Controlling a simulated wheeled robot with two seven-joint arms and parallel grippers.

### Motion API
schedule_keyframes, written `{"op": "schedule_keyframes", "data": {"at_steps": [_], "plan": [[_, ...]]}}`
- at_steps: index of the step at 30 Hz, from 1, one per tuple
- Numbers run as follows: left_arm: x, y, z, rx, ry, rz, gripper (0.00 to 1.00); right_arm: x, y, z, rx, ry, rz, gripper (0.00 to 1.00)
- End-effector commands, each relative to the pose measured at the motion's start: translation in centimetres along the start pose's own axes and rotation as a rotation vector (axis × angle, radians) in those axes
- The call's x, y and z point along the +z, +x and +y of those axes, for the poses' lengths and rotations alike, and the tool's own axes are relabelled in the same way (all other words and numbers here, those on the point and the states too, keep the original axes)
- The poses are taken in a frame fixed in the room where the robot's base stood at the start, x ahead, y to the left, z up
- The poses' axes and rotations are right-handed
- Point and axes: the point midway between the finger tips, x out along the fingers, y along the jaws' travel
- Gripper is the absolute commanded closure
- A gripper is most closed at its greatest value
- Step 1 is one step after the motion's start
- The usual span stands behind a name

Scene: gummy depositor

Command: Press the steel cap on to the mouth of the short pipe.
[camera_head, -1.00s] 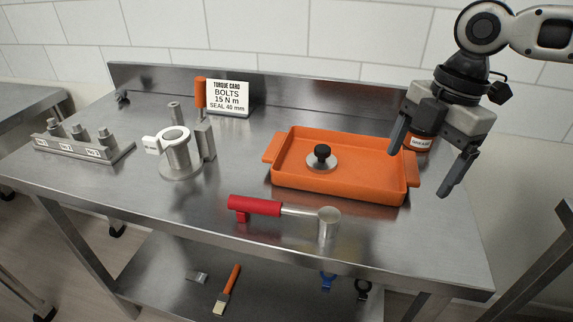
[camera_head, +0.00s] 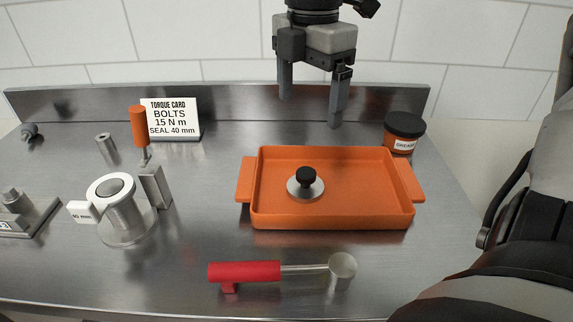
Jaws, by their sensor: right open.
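The steel cap (camera_head: 304,189), a shallow disc with a black knob on top, lies in the left part of the orange tray (camera_head: 409,218). The short pipe (camera_head: 127,218) stands upright on a round flange at the left of the table, with a white ring around its top and a "40 mm" tag (camera_head: 82,212) at its side. My right gripper (camera_head: 312,106) is open and empty, pointing down above the back of the tray, clear of the cap. My left gripper is out of view.
A red-handled tool (camera_head: 245,271) with a steel cup end lies in front of the tray. A grease jar (camera_head: 404,133) stands behind the tray's right. The torque card (camera_head: 171,119), an orange-handled tool (camera_head: 139,126) and a small steel tube (camera_head: 106,148) stand behind the pipe.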

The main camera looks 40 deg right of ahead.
Motion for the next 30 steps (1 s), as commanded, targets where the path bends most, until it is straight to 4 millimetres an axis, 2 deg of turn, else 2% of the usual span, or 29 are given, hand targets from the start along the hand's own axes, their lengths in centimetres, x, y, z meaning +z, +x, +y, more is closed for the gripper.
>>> {"op": "schedule_keyframes", "data": {"at_steps": [12,15,20,30], "plan": [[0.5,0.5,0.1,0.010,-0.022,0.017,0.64,0.0,8.5,-0.1,-0.005,-0.001,0.002,0.13],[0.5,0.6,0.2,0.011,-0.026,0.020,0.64,0.0,9.7,-0.1,-0.004,-0.001,0.001,0.13],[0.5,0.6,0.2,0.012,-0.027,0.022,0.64,0.0,10.5,-0.1,-0.002,0.000,0.001,0.13],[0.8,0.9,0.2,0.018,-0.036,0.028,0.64,-0.2,15.1,0.1,-0.004,-0.001,0.001,0.13]]}}
